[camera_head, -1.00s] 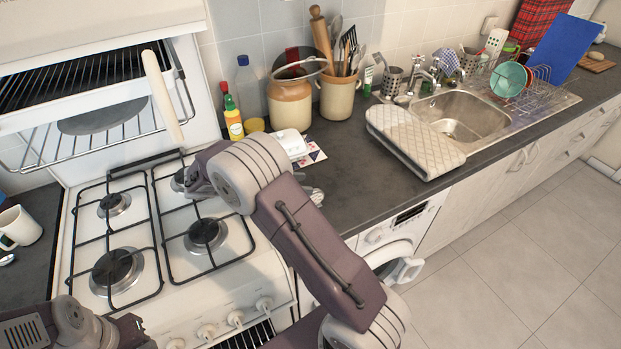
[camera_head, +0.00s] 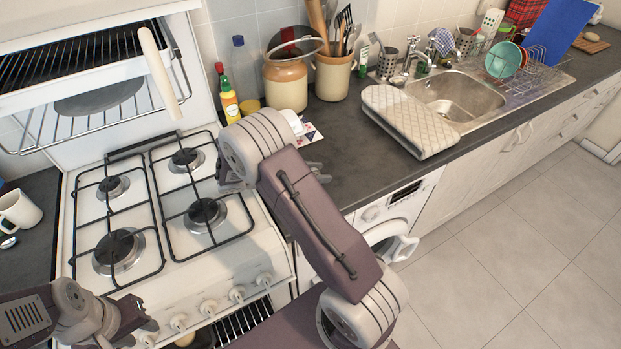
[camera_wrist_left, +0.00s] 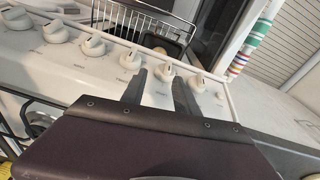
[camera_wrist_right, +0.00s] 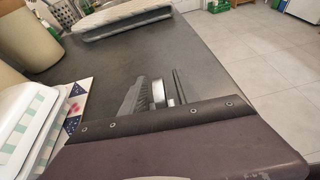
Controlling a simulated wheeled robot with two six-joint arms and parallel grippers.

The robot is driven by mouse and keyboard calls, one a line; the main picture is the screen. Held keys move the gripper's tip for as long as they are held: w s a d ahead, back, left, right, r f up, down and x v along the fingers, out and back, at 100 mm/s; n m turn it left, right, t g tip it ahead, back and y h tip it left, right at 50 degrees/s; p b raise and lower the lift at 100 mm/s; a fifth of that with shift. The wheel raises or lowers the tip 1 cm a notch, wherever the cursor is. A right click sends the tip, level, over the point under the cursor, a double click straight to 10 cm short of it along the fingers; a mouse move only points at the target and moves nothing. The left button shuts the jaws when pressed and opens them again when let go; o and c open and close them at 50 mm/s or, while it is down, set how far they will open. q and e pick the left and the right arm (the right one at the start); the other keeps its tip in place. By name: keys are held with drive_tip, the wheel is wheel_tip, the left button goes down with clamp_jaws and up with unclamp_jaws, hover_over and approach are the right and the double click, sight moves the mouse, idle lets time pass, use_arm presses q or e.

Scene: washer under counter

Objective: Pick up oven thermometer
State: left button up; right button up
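A small round silver-white object (camera_wrist_right: 158,93), probably the oven thermometer, stands on the dark counter in the right wrist view. My right gripper (camera_wrist_right: 154,92) is open, with its fingers on either side of this object; I cannot tell whether either touches it. In the head view my right arm hides most of that spot, and only the tips of the right gripper (camera_head: 318,172) show past it. My left gripper (camera_wrist_left: 160,92) is open and empty in front of the stove knobs; in the head view the left gripper (camera_head: 140,328) is low at the left.
The stove (camera_head: 180,265) is at left. A beige jar (camera_head: 286,85), a utensil crock (camera_head: 333,76) and a yellow bottle (camera_head: 229,100) stand behind my right arm. A folded quilted mat (camera_head: 410,118) lies by the sink (camera_head: 455,95). The counter (camera_head: 360,165) between is clear.

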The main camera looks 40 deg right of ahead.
drive_tip(key=shift+s+d+f, duration=0.1)
drive_tip(key=shift+d+f, duration=0.05)
drive_tip(key=shift+d, duration=0.3)
drive_tip(key=shift+a, duration=0.15)
drive_tip(key=c, duration=0.3)
clamp_jaws()
drive_tip(key=shift+r, duration=0.55)
wheel_tip(320, 180, up, 3)
drive_tip(key=shift+f, duration=0.1)
drive_tip(key=s+d+r, duration=0.3)
drive_tip(key=s+r, duration=0.4)
drive_tip(key=s, duration=0.4)
drive_tip(key=shift+s+d, duration=0.15)
drive_tip(key=shift+d, duration=0.05)
